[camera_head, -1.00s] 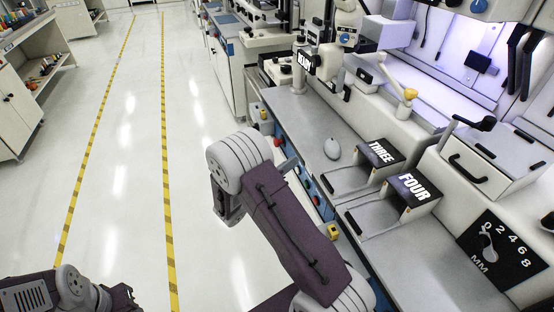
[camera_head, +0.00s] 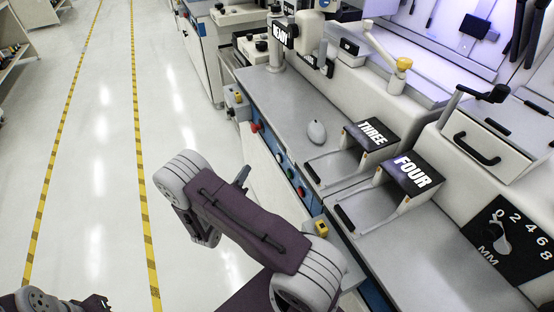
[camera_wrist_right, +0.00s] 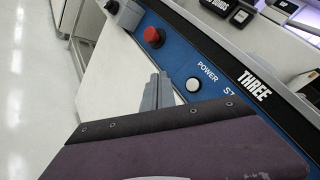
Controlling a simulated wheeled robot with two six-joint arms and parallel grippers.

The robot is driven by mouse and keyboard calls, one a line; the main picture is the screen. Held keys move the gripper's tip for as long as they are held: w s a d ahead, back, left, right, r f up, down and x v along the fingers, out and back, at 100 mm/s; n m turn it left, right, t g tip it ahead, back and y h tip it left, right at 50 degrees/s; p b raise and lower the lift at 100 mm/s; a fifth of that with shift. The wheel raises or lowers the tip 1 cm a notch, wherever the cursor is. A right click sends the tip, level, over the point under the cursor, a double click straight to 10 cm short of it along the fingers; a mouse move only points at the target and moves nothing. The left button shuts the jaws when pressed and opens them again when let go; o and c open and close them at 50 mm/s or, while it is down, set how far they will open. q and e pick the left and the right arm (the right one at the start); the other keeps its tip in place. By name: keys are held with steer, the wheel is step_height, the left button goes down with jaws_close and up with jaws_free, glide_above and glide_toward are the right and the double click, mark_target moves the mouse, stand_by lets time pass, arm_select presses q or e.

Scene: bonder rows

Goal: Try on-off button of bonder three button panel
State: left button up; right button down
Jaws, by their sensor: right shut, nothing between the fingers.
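The blue button panel (camera_head: 285,168) runs along the front edge of the bench, with a few round buttons in a row. In the right wrist view the panel (camera_wrist_right: 172,60) shows a white round button (camera_wrist_right: 193,85) under the word POWER and a second label cut off at "ST". My right gripper (camera_head: 243,174) is shut and empty, just out from the panel. Its fingers (camera_wrist_right: 160,82) point at the panel left of the white button, apparently not touching it. My left gripper (camera_head: 98,302) is at the bottom left edge, partly cut off; its opening is unclear.
A red mushroom button (camera_wrist_right: 153,37) sits on the panel beyond the white one. The bench holds a THREE block (camera_head: 370,133), a FOUR block (camera_head: 412,172) and a grey mouse-like object (camera_head: 316,132). Open floor (camera_head: 100,180) lies left, with yellow-black lines.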

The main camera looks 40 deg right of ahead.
mark_target(279, 158)
steer(key=s+d, duration=0.2)
steer(key=d, duration=0.6)
steer(key=shift+s, duration=0.25)
stand_by(1.7)
steer(key=shift+s+d, duration=0.1)
steer(key=shift+d, duration=0.25)
steer(key=shift+s+d+p, duration=0.15)
steer(key=shift+d+p, duration=0.2)
steer(key=shift+d, duration=0.05)
stand_by(0.5)
steer(key=shift+a, duration=0.15)
steer(key=shift+w+a, duration=0.25)
steer(key=shift+a, duration=0.4)
